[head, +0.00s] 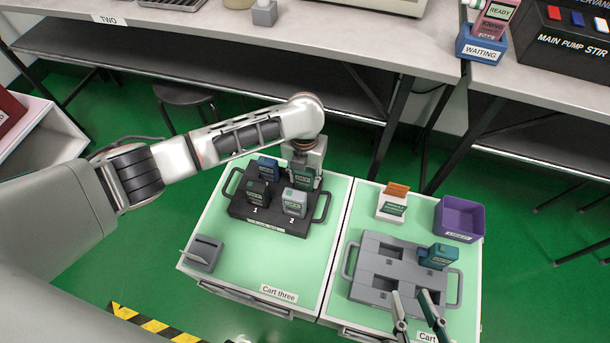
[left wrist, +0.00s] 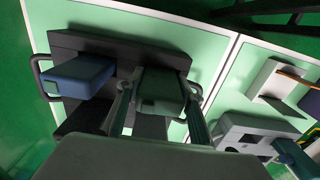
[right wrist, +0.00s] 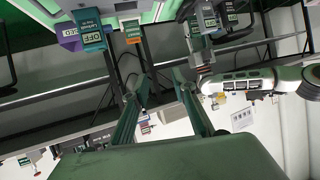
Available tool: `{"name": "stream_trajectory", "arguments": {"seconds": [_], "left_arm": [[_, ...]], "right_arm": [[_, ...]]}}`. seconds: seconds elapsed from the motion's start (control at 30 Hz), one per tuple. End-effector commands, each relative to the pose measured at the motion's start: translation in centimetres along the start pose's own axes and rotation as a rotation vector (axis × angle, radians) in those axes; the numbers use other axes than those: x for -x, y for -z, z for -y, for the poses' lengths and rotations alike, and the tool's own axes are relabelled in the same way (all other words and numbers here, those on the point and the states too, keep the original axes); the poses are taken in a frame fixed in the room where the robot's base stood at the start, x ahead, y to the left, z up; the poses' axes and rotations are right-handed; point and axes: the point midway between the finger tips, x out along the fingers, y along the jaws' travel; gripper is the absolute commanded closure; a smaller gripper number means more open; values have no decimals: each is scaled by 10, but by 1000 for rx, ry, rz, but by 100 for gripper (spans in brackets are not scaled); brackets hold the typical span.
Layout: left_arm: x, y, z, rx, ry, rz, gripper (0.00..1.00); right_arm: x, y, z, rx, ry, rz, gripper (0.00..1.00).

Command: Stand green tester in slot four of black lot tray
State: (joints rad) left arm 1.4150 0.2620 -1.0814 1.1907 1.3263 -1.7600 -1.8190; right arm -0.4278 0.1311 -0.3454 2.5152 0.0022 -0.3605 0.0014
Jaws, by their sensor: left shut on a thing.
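The green tester (head: 305,180) is upright at the back right of the black lot tray (head: 270,226), in line with slot four; I cannot tell whether its base is seated. My left gripper (head: 304,166) is shut on it from above. The left wrist view shows the green tester (left wrist: 162,90) between both fingers. The tray also holds a blue tester (head: 268,168) at back left, a black tester (head: 257,192) at slot 1 and a grey tester (head: 294,202) at slot 2. My right gripper (head: 415,298) is open and empty near the right cart's front.
A grey tray (head: 375,292) with a teal tester (head: 437,256) is on the right cart. Behind it stand a white card holder (head: 391,208) and a purple bin (head: 460,218). Cart three's front is clear.

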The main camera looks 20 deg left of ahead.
Motion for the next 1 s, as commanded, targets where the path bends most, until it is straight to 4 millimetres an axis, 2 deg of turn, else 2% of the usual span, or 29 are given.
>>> {"name": "stream_trajectory", "arguments": {"seconds": [0.17,0.2,0.27,0.67,0.87,1.0], "left_arm": [[-4,0,0,0,1,-1,91],[-5,0,0,0,1,-1,58],[-4,0,0,0,1,-1,46],[1,-1,0,0,0,2,46],[39,-5,0,0,1,15,46],[71,-6,0,0,1,18,46]], "right_arm": [[0,-5,0,-6,1,8,73],[0,-5,1,-8,1,9,73],[0,-6,1,-8,1,10,73],[1,-4,1,-5,0,9,73],[2,12,-4,32,-11,-11,73],[6,-3,-13,75,-26,34,73]]}}
